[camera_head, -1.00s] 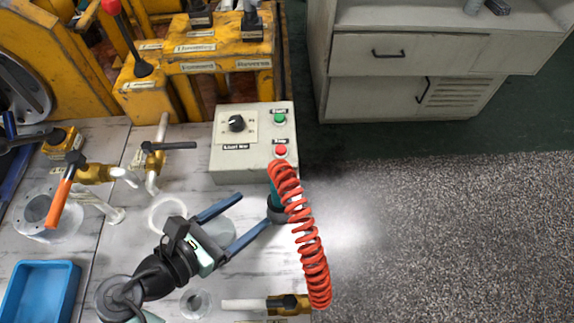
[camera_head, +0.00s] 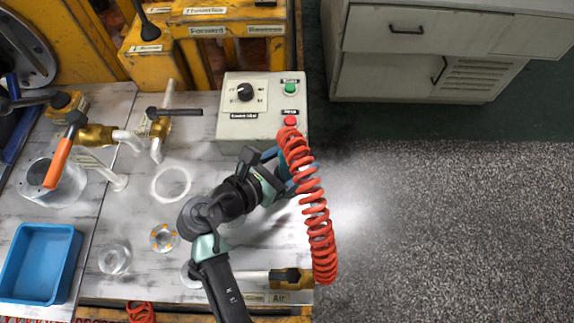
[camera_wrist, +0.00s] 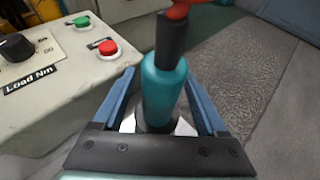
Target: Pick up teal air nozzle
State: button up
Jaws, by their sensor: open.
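The teal air nozzle (camera_wrist: 165,88) stands upright in the middle of the wrist view. It has a dark upper collar, with red hose (camera_wrist: 177,10) above it, and a dark base on a pale surface. My gripper (camera_wrist: 160,78) is open, with one blue finger on each side of the nozzle. I cannot tell whether either finger touches it. In the head view my gripper (camera_head: 285,172) is at the table's right edge, below the control box, and it and the coiled red hose (camera_head: 316,215) largely hide the nozzle.
The control box (camera_head: 232,128), with a dial and green and red buttons, stands just behind my gripper. A brass air valve (camera_head: 290,278) lies near the front right table edge. A blue tray (camera_head: 40,262), clear rings and other valves occupy the left. Open floor lies right.

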jog(key=shift+w+d+f, duration=0.1)
jog(key=shift+w+d, duration=0.1)
grip_shut()
dwell(0.3)
notch_tip(320, 180, up, 10)
jog(key=p, duration=0.4)
jog(key=shift+p, duration=0.4)
